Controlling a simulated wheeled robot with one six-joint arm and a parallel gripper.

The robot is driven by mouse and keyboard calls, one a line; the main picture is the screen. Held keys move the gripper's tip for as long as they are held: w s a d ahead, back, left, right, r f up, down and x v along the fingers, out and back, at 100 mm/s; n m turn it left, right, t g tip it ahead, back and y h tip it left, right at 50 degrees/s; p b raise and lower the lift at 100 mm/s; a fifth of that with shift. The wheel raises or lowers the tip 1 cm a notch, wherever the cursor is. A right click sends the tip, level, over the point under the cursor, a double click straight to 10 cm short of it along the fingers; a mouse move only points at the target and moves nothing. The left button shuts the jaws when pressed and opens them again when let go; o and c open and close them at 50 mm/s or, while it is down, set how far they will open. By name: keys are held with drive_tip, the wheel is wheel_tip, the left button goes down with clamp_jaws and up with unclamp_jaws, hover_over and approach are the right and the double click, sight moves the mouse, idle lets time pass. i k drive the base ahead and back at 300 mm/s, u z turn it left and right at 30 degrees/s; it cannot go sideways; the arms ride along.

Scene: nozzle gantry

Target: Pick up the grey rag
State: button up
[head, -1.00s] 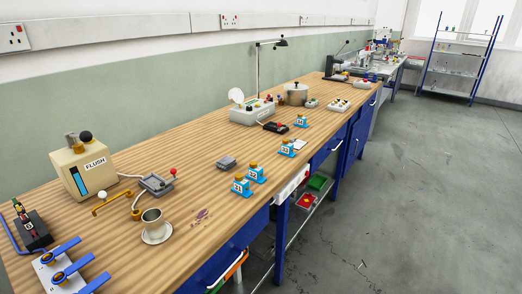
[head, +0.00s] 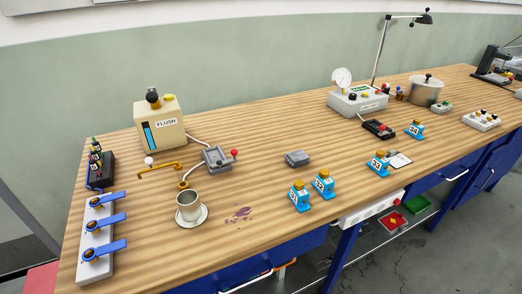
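A small grey folded-looking item (head: 297,159), which appears to be the grey rag, lies on the wooden bench top (head: 340,150) near the middle. It is too small to make out its cloth texture. It sits behind two blue bottles with yellow tops (head: 299,196) (head: 322,184), apart from them. A purple stain (head: 240,213) marks the wood to its front left. My gripper is not in view.
A metal cup on a saucer (head: 189,207), a grey tray with a red knob (head: 217,158) and the FLUSH box (head: 160,123) stand left. The gauge box (head: 357,101) and pot (head: 425,91) stand right. Bare wood surrounds the grey item.

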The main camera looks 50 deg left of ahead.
sight(297, 158)
drive_tip(key=u, duration=0.95)
drive_tip(key=i, duration=0.9)
drive_tip(key=u, duration=0.85)
